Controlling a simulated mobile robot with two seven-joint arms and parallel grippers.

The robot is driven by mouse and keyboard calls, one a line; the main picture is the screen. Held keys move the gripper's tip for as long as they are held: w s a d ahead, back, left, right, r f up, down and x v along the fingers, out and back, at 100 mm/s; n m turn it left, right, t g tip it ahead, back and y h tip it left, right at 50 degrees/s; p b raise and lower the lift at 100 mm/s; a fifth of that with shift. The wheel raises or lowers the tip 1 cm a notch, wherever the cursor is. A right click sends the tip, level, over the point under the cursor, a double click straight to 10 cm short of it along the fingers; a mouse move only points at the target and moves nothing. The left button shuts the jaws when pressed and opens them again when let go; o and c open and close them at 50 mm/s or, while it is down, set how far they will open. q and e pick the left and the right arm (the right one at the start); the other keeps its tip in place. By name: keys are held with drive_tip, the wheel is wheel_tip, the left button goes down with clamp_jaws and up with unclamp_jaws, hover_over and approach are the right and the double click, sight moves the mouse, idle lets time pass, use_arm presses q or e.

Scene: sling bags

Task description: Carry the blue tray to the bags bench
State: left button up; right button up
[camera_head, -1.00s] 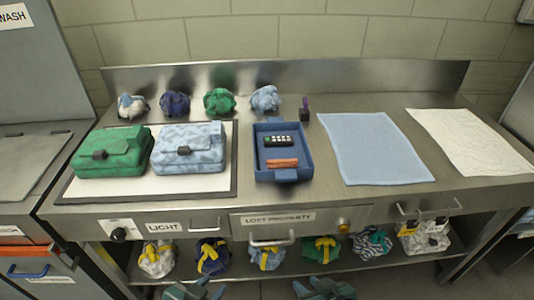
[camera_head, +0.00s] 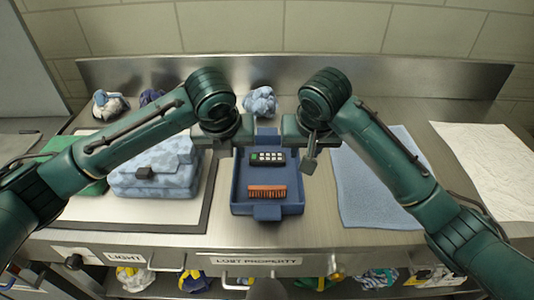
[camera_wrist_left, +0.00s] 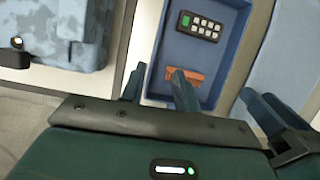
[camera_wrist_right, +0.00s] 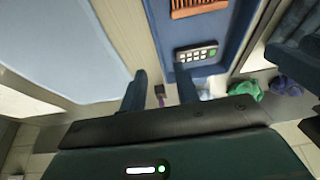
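The blue tray (camera_head: 268,211) lies flat on the steel bench, holding a dark keypad device (camera_head: 267,158) and an orange brush (camera_head: 267,191). My left gripper (camera_head: 224,138) is over the tray's left side; in the left wrist view its fingers (camera_wrist_left: 158,88) are apart, near the tray's wall (camera_wrist_left: 222,85). My right gripper (camera_head: 306,146) is by the tray's right side. In the right wrist view its fingers (camera_wrist_right: 161,88) are apart and empty, near the tray (camera_wrist_right: 200,70). Whether either gripper touches the tray cannot be told.
Bundled bags (camera_head: 261,102) stand behind.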

sight(235, 166)
use_arm(q)
drive_tip(key=shift+w+a+r, duration=0.25)
drive_tip(key=shift+w+r, duration=0.1)
drive_tip(key=shift+r, duration=0.2)
use_arm(e)
drive_tip(key=shift+w+d+r, duration=0.15)
drive_tip(key=shift+w+r, duration=0.1)
drive_tip(key=shift+r, duration=0.3)
use_arm(q)
drive_tip(key=shift+s, duration=0.1)
use_arm(e)
drive_tip(key=shift+s, duration=0.1)
